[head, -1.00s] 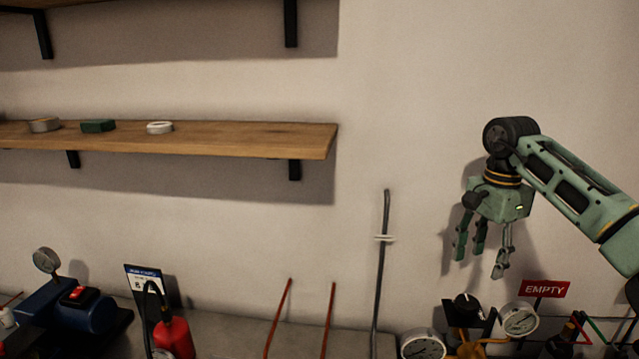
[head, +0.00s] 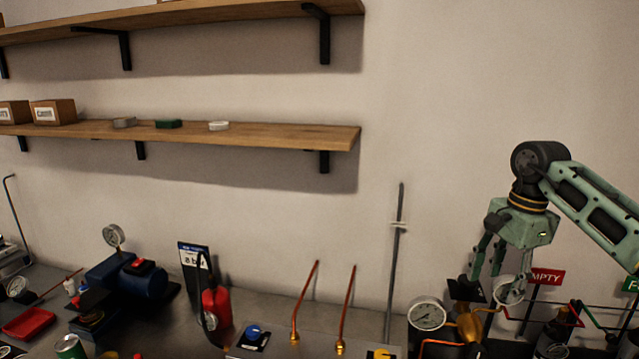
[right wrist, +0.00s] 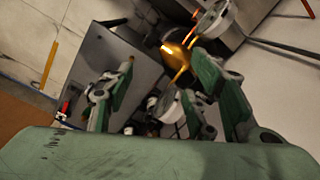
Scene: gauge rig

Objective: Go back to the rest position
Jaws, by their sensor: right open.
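My right gripper (head: 492,284) hangs from its green arm at the right of the head view, fingers pointing down. It is open, with nothing seen between its fingers. In the head view it overlaps a round gauge (head: 511,289) and the red EMPTY sign (head: 546,277); I cannot tell how far in front of them it is. In the right wrist view the spread fingers (right wrist: 160,105) frame the rig with its brass-coloured part and white gauges. My left gripper does not show.
A gauge (head: 428,314) and a brass body (head: 470,326) stand below the right gripper. A grey upright rod (head: 396,250) and two copper tubes (head: 304,300) rise left of it. A blue pump (head: 140,277) and red bottle (head: 217,308) stand farther left. The wall above is clear right of the wooden shelves (head: 250,136).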

